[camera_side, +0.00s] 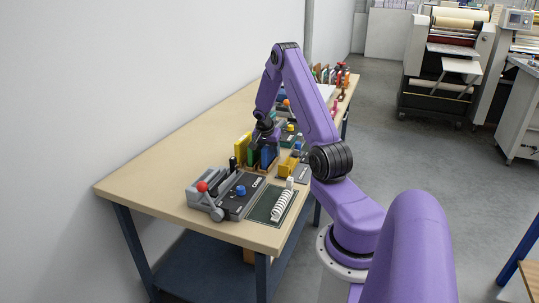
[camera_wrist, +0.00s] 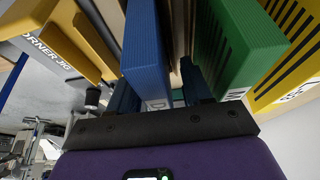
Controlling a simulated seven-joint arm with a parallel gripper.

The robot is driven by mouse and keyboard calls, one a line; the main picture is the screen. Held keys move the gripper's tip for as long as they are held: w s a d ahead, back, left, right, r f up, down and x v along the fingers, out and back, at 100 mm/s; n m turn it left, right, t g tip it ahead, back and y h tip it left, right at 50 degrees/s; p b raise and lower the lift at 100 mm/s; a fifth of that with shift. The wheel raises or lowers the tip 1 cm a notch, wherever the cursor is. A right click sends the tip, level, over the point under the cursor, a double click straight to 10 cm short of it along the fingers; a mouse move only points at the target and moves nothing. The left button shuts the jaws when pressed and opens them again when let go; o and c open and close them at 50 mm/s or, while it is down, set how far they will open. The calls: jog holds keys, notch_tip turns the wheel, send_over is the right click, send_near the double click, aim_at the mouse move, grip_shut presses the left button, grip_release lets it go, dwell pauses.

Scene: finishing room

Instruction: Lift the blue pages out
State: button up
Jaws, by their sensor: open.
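The blue pages (camera_side: 267,156) stand upright in a row on the bench, at the right end beside the green block (camera_side: 252,158). In the wrist view, the blue pages (camera_wrist: 146,48) are a ribbed slab with a partly hidden pale label. My gripper (camera_wrist: 155,74) is open, with one dark finger on each side of the blue slab in that view. Whether the fingers touch it cannot be told. In the side view my gripper (camera_side: 264,136) is down at the row, its fingertips hard to make out. The green block (camera_wrist: 240,45) is just right of the right finger.
A yellow block (camera_side: 243,146) stands at the row's left end. A yellow corner jig (camera_side: 289,166) is close on the right. In front are a grey device with a red-knobbed lever (camera_side: 202,187) and a white coil (camera_side: 283,205). Bare bench top (camera_side: 150,168) lies left.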

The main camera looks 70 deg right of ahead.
jog(key=shift+f, duration=0.15)
grip_shut()
dwell(0.4)
